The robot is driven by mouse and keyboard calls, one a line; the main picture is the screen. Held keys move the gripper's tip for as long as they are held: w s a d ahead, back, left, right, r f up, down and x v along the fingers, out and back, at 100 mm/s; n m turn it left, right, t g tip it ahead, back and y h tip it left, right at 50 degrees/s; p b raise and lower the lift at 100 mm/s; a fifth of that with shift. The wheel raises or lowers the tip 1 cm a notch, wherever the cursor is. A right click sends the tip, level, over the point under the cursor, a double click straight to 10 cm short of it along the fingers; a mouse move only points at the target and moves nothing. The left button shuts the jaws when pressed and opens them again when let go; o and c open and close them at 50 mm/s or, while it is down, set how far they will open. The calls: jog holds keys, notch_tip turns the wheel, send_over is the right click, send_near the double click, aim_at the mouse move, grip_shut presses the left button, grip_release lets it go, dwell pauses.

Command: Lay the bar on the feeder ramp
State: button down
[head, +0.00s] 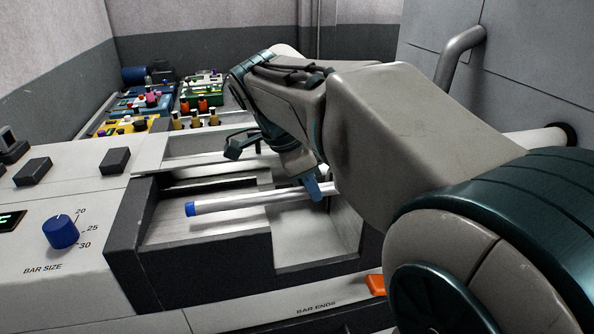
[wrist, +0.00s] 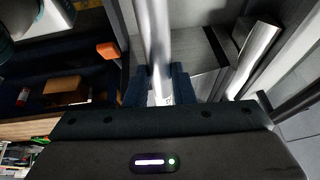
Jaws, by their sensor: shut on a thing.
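The bar (head: 245,202) is a silver rod with a blue end cap on its left end. In the wrist view the bar (wrist: 155,35) runs away from me between my fingers. My gripper (head: 312,188) is shut on the bar near its right-hand part in the head view. In the wrist view my gripper (wrist: 157,92) has its dark fingers on either side of it. The pale feeder ramp (head: 175,229), with dark side walls, lies below the bar's capped end. Whether the bar touches it, I cannot tell. The bar's right end is hidden behind my arm.
A BAR SIZE dial (head: 61,231) is on the left panel. An orange lever (head: 375,285) stands beside the BAR ENDS label. Colourful parts trays (head: 150,102) are at the back. A second shiny cylinder (wrist: 258,48) shows at the right in the wrist view.

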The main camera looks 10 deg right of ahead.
dwell(0.4)
jog(key=shift+c, duration=1.8)
grip_release()
jog(key=shift+f, duration=0.1)
jog(key=shift+p+v, duration=3)
jog(key=shift+v, duration=1.55)
jog(key=shift+d, duration=0.1)
jog(key=s+d+f+n+t+y, duration=0.1)
jog(key=s+f+n+y, duration=0.1)
jog(key=s+f+n, duration=0.4)
jog(key=s+d+f+n+t+y, duration=0.2)
jog(key=s+f+n, duration=0.4)
jog(key=n, duration=0.6)
notch_tip(320, 180, down, 2)
jog(key=shift+d+f+y, duration=0.1)
jog(key=shift+d+y, duration=0.2)
